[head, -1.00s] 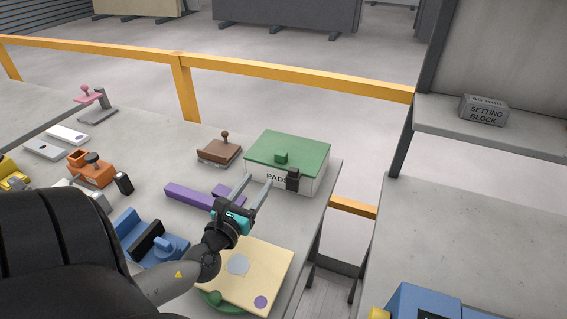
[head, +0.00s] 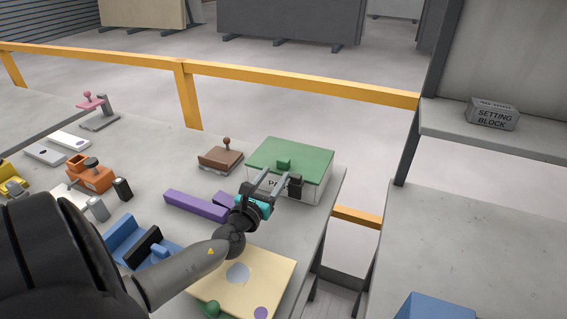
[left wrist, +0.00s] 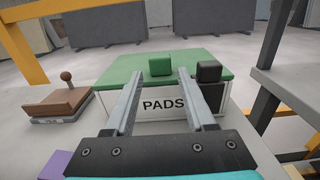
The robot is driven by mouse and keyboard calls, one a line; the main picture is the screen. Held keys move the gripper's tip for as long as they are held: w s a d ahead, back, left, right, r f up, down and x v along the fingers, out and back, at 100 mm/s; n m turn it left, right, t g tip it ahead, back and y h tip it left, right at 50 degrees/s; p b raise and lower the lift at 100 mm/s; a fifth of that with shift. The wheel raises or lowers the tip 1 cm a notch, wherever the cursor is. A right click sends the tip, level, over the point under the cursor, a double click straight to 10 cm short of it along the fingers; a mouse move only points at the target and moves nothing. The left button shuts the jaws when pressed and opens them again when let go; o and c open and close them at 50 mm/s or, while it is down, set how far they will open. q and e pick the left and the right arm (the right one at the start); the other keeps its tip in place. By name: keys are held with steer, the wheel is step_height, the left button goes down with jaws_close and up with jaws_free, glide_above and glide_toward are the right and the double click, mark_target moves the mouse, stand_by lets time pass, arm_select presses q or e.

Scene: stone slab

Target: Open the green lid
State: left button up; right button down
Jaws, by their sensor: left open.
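The green lid (head: 303,156) lies shut on a white box (head: 316,194) marked PADS at the far right of the stone slab. A small green knob (head: 284,163) stands on the lid, and a black latch-like block (head: 295,186) sits at the front. In the left wrist view the lid (left wrist: 126,72), the knob (left wrist: 160,65) and the black block (left wrist: 209,82) show ahead. My left gripper (head: 272,176) is open and empty in front of the box, its fingers (left wrist: 158,72) pointing at the lid, with the knob between them in the picture. My right gripper is out of view.
A brown stamp-like block (head: 220,158) stands left of the box. A purple bar (head: 195,205) and a cream board (head: 258,280) lie nearer. A gap separates this slab from the right-hand table (head: 480,220). A yellow rail (head: 290,83) runs behind.

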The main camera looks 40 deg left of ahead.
mark_target(282, 165)
arm_select(q)
steer(key=shift+b+x, duration=0.55)
steer(key=shift+x, duration=2.9)
steer(key=shift+f, duration=0.1)
jaws_close()
